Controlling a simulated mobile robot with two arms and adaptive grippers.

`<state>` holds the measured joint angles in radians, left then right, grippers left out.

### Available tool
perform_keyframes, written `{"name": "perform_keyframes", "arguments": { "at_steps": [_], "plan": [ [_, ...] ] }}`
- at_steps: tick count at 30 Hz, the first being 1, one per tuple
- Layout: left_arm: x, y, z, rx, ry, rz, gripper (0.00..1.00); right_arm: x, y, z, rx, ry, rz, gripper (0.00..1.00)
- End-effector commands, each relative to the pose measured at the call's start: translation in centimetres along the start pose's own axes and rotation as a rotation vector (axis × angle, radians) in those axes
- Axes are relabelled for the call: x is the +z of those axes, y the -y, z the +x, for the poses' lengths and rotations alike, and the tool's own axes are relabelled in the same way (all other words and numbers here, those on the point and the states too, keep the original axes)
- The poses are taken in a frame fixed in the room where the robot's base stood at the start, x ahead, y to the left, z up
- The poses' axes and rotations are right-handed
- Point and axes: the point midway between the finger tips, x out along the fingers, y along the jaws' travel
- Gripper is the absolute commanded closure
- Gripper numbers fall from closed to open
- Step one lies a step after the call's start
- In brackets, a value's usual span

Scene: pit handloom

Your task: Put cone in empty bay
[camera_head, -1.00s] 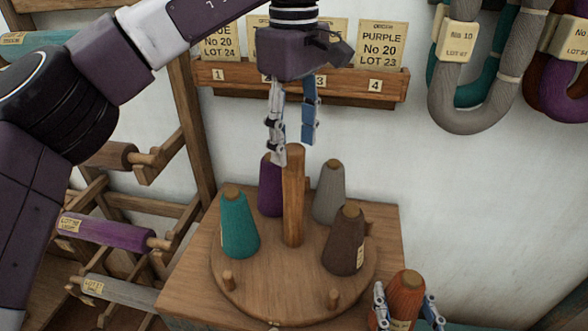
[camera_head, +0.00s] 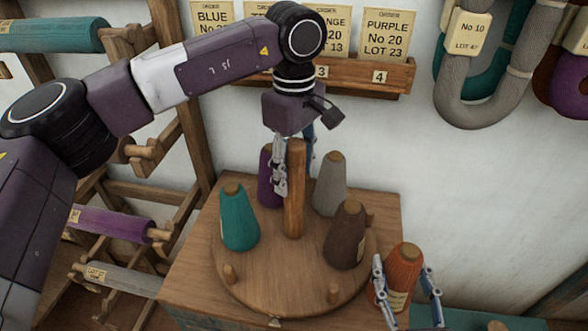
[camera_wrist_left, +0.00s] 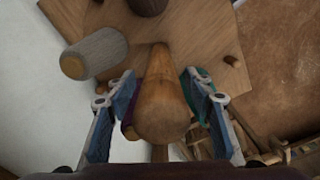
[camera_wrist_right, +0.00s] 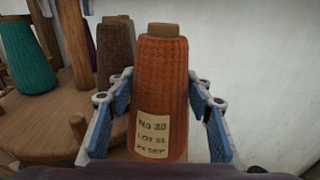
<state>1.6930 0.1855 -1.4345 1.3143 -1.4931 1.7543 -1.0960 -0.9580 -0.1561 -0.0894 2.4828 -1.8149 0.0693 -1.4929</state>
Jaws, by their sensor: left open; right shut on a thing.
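The orange cone (camera_head: 404,268) stands upright in my right gripper (camera_head: 407,292), which is shut on it at the right of the turntable. It fills the middle of the right wrist view (camera_wrist_right: 160,85), its label facing the camera. The round wooden turntable (camera_head: 285,290) carries a teal cone (camera_head: 239,220), a purple cone (camera_head: 267,180), a grey cone (camera_head: 330,187) and a brown cone (camera_head: 345,236).
A wooden rail (camera_head: 345,78) with order cards is on the wall behind. Thick yarn hanks (camera_head: 480,75) hang at the upper right. A rack with wound rollers (camera_head: 110,222) stands at the left. The turntable's front is clear of cones.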

Motion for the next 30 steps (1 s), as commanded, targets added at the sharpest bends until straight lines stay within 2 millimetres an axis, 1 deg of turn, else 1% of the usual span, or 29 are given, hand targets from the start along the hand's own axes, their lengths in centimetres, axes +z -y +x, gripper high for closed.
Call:
{"name": "perform_keyframes", "arguments": {
  "at_steps": [1, 6, 13, 26, 30],
  "plan": [
    [-0.01, 0.05, 0.35, -0.002, 0.0, 0.0, 0.52, 0.37, 0.01, -0.01, 0.0, 0.001, 0.0, 0.84],
    [-0.02, 0.0, 1.12, 0.001, 0.0, -0.001, 0.52, 0.47, 0.01, -0.01, 0.0, 0.001, 0.0, 0.84],
    [-0.01, 0.0, 1.2, 0.001, 0.0, 0.0, 0.52, 0.43, 0.01, -0.01, 0.0, 0.001, 0.0, 0.84],
    [0.0, -0.01, 1.15, 0.001, 0.0, 0.0, 0.99, 0.44, 0.01, -0.01, 0.0, 0.001, 0.0, 0.84],
    [0.01, -0.02, 1.13, 0.001, 0.0, 0.0, 1.0, 0.44, 0.01, -0.01, 0.0, 0.001, 0.0, 0.84]
  ]
}}
